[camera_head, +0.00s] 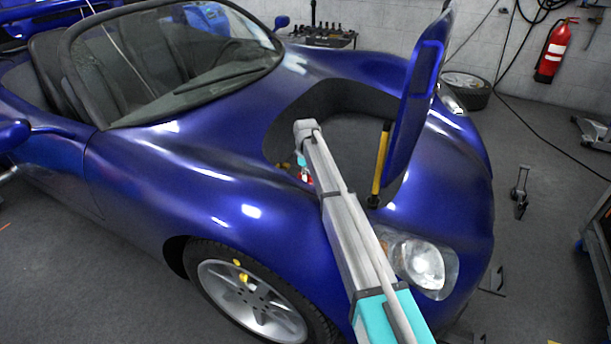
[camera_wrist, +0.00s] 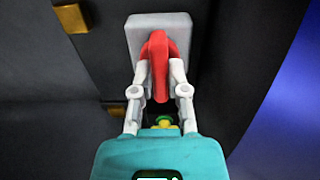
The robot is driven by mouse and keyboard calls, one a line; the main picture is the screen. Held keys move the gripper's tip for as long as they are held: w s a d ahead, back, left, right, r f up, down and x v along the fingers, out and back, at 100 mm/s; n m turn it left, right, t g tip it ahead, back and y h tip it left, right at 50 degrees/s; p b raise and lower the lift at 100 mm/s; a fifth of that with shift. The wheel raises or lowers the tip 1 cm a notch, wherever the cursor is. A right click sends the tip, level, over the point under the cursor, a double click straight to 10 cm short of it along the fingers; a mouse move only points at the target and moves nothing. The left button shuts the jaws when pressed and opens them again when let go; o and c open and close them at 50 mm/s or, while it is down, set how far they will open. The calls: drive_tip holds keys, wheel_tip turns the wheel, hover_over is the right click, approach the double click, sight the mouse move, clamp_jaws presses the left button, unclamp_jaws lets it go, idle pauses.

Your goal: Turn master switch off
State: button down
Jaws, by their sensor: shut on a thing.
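The master switch has a red handle (camera_wrist: 158,62) on a grey plate (camera_wrist: 137,36), seen in the wrist view inside the dark compartment. The handle stands upright in the picture. My gripper (camera_wrist: 158,80) has its two white fingers closed on either side of the red handle, touching it. In the head view, my arm reaches over the front fender into the open compartment of the blue car, and a bit of red (camera_head: 305,176) shows below the arm's end. The gripper's fingers are mostly hidden there.
The blue hood lid (camera_head: 412,115) stands raised to the right of my arm, with a yellow strut (camera_head: 381,158) beside it. In the wrist view, brass-coloured blocks (camera_wrist: 71,18) sit at the left. Blue bodywork (camera_wrist: 285,105) lies to the right.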

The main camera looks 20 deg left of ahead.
drive_tip(key=c, duration=0.6)
unclamp_jaws()
drive_tip(key=shift+c, duration=0.2)
drive_tip(key=shift+m, duration=0.4)
